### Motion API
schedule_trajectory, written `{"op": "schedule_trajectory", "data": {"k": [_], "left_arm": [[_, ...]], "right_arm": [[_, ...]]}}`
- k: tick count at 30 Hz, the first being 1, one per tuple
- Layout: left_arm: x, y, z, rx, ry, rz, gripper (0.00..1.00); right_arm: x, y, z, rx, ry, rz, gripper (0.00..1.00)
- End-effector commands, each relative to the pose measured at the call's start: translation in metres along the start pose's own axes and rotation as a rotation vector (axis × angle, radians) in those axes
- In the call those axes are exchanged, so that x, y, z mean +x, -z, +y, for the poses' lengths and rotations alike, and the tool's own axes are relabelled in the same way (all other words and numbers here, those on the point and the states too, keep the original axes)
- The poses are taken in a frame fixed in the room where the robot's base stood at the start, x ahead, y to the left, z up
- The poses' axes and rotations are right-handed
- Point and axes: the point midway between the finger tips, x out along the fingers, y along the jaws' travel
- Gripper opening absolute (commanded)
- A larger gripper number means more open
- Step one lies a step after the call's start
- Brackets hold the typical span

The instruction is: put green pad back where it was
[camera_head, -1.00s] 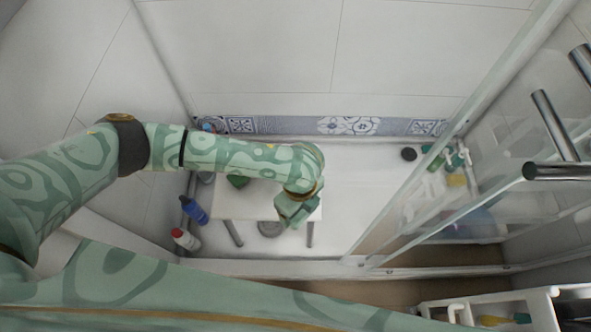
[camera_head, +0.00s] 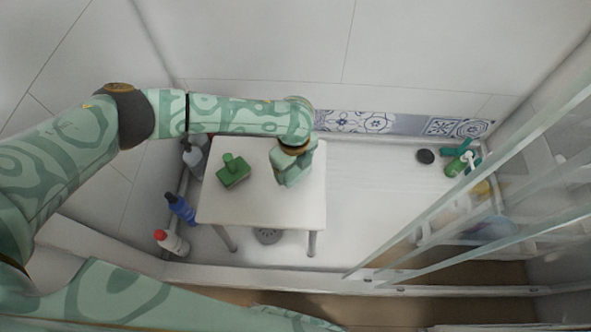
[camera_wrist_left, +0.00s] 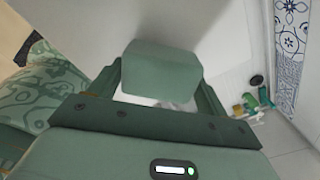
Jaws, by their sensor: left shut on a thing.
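My left gripper (camera_head: 294,176) is over the right half of a white stool (camera_head: 268,208) in the head view. In the left wrist view it is shut on a pale green, block-shaped pad (camera_wrist_left: 160,72) between its two fingers. The gripper hides most of the pad in the head view, and I cannot tell whether the pad touches the stool top. A darker green pad-like thing with a knob handle (camera_head: 234,174) lies on the stool, left of the gripper and apart from it. My right gripper is not in view.
Bottles stand left of the stool: a blue one (camera_head: 181,208), a white one with a red cap (camera_head: 172,243) and a grey one (camera_head: 193,158). A black puck (camera_head: 425,156) and a green bottle (camera_head: 455,166) are at the right. Glass panels (camera_head: 470,190) stand front right. The stool's front is clear.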

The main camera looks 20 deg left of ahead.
Motion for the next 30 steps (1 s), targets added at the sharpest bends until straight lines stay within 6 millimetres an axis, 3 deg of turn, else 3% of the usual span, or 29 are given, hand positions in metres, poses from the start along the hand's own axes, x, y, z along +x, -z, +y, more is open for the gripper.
{"op": "schedule_trajectory", "data": {"k": [1,3,13,14,15,16,25,28,30], "left_arm": [[0.021,0.002,0.003,0.002,-0.011,0.006,0.55],[0.029,0.002,0.003,0.002,-0.009,0.005,0.55],[0.027,0.002,0.003,0.001,-0.005,0.002,0.55],[0.027,0.002,0.003,0.001,-0.005,0.002,0.85],[0.027,0.002,0.003,0.001,-0.005,0.002,0.96],[0.027,0.002,0.003,0.001,-0.005,0.002,0.98],[0.023,0.002,0.002,0.001,-0.003,0.001,0.98],[0.009,0.001,0.002,0.000,0.000,0.000,0.98],[-0.007,0.001,0.002,0.000,0.001,-0.001,0.98]], "right_arm": [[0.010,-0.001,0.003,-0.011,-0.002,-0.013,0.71],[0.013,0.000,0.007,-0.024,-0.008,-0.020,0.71],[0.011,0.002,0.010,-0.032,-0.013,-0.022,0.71],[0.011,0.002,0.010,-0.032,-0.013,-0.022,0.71],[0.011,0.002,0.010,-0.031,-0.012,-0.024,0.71],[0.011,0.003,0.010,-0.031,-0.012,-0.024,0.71],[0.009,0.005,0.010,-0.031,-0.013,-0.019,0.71],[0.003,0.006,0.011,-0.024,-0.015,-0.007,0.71],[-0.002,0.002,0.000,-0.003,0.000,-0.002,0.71]]}}
